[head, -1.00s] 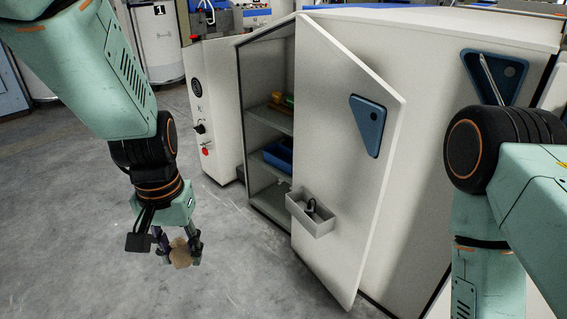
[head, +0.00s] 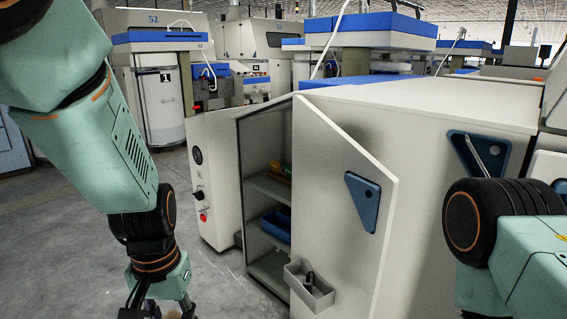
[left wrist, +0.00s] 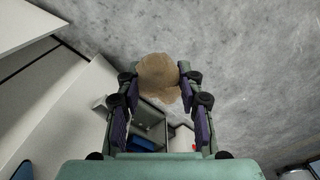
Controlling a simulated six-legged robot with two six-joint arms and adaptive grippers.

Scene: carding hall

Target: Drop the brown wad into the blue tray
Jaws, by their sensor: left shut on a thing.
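My left gripper (left wrist: 160,88) is shut on the brown wad (left wrist: 159,72), a rough tan lump held between the fingertips in the left wrist view. The blue tray (head: 276,223) sits on a shelf inside the open cabinet, to the right of the gripper and partly hidden by the door. A blue patch in the left wrist view (left wrist: 145,143) looks like the same tray. My right gripper is out of view.
The cabinet door (head: 345,240) stands open, with a small grey bin (head: 312,296) holding a dark item on it. A white panel with a red knob (head: 203,217) stands left of the opening. Grey floor is clear at left.

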